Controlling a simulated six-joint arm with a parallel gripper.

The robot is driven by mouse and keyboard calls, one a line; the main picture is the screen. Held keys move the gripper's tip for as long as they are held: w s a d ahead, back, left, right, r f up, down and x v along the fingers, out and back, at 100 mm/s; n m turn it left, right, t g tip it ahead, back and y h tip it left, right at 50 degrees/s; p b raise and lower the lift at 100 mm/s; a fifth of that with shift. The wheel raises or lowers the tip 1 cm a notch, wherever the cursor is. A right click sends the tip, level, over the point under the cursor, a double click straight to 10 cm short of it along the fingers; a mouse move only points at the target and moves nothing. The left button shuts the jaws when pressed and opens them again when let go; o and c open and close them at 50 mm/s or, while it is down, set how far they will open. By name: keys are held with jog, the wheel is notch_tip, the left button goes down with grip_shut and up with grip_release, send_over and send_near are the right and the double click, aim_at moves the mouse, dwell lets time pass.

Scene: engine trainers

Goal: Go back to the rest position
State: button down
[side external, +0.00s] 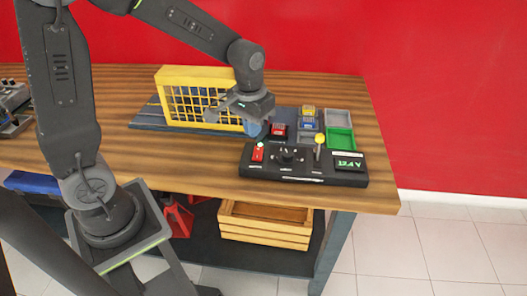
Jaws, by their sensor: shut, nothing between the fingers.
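My gripper (216,114) is at the end of my dark grey arm, above the wooden bench (350,94). It is shut and empty, in front of the yellow mesh guard (172,78). It stands to the left of the black control panel (250,174) and appears apart from it, though the exact height gap is hard to judge. The panel has a red switch (258,152), a dark knob (287,156), a yellow-topped lever (319,142) and a small display with green characters (348,163).
Small red (278,129), blue (307,123) and yellow (308,110) parts sit beside a grey tray (337,117) and a green tray (340,138). A wooden crate (264,231) and red stands (178,216) are on the lower shelf. The bench's right end is clear.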

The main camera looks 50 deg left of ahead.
jog(key=s+d+r+m+t, duration=0.2)
jog(key=s+r+t, duration=0.3)
jog(key=s+r, duration=0.6)
jog(key=s, duration=0.4)
jog(key=shift+d+m, duration=0.4)
jog(key=shift+r, duration=0.1)
